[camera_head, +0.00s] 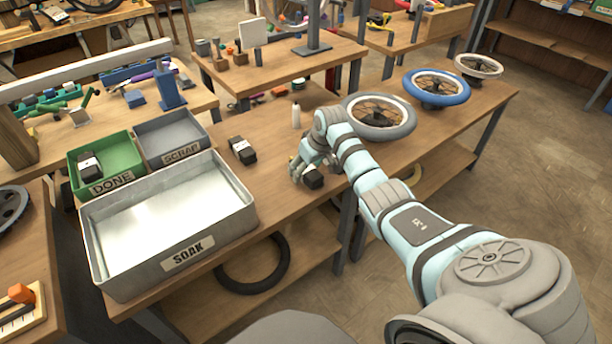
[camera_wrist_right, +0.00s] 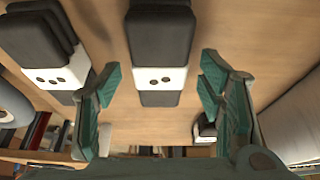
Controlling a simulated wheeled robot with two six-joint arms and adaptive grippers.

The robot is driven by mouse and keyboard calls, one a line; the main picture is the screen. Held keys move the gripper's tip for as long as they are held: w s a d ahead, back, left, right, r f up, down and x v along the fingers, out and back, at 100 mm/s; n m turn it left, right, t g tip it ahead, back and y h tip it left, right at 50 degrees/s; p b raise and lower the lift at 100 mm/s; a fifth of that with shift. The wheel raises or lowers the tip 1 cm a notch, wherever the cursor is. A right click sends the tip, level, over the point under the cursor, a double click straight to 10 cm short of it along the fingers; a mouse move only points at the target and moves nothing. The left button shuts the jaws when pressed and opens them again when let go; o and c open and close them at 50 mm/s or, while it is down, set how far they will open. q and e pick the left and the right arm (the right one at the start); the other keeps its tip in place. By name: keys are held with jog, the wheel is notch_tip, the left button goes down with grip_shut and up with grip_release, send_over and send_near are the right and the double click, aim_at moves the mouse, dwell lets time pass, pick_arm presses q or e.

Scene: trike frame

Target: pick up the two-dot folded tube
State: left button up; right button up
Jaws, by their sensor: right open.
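A dark folded tube (camera_wrist_right: 162,35) with a white band showing two dots lies on the wooden bench, centred in the right wrist view. My right gripper (camera_wrist_right: 158,76) is open, with its green-padded fingers on either side of that tube's band and a gap on both sides. In the head view my right gripper (camera_head: 307,168) is low over a dark tube (camera_head: 314,179), partly hidden by the fingers. Another folded tube (camera_head: 243,150) lies left of it. My left gripper is not in view.
A metal SOAK tray (camera_head: 188,256), a green DONE bin (camera_head: 112,187) holding a folded tube (camera_head: 88,165), and a grey SCRAP bin (camera_head: 181,153) stand to the left. A white bottle (camera_head: 296,115) stands behind the gripper. Wheels (camera_head: 378,115) lie to the right.

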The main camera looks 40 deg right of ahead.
jog(key=shift+f+p, duration=0.1)
jog(key=shift+p, duration=0.2)
dwell(0.4)
jog(key=c, duration=1.3)
